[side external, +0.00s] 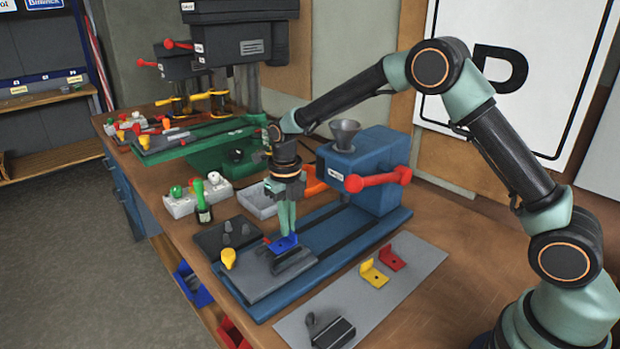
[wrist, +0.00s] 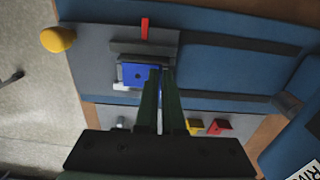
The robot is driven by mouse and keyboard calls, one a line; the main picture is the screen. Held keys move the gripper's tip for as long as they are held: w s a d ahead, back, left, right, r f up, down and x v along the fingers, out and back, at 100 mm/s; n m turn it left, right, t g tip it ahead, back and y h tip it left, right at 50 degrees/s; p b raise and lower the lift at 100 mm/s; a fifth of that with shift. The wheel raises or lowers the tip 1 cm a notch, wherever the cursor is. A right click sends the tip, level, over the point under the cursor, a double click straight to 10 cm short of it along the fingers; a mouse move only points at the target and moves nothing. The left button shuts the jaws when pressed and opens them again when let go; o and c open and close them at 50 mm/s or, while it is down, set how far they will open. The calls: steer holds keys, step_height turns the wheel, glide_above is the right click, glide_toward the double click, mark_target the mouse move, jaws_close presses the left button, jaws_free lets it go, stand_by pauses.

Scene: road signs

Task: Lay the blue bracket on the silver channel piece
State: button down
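The blue bracket (side external: 283,245) is at the silver channel piece (side external: 293,261) on the grey plate of the blue machine. In the wrist view the bracket's flat part (wrist: 132,73) lies over the silver channel piece (wrist: 122,87), whose edges show around it. Whether it rests fully on the channel I cannot tell. My gripper (side external: 286,230) points straight down at the bracket. In the wrist view its two green fingers (wrist: 160,73) are close together, with a thin blue strip of the bracket between them. The fingers hide the bracket's right end.
A yellow knob (side external: 228,258) and small red part (wrist: 145,28) are near the channel. A grey mat (side external: 352,298) holds a yellow bracket (side external: 374,274), red bracket (side external: 392,258) and dark block (side external: 333,333). The blue machine's red handle (side external: 378,180) stands behind, right of my gripper.

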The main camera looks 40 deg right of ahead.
steer(key=shift+f, duration=0.15)
steer(key=c, duration=1)
jaws_free()
steer(key=shift+c, duration=0.2)
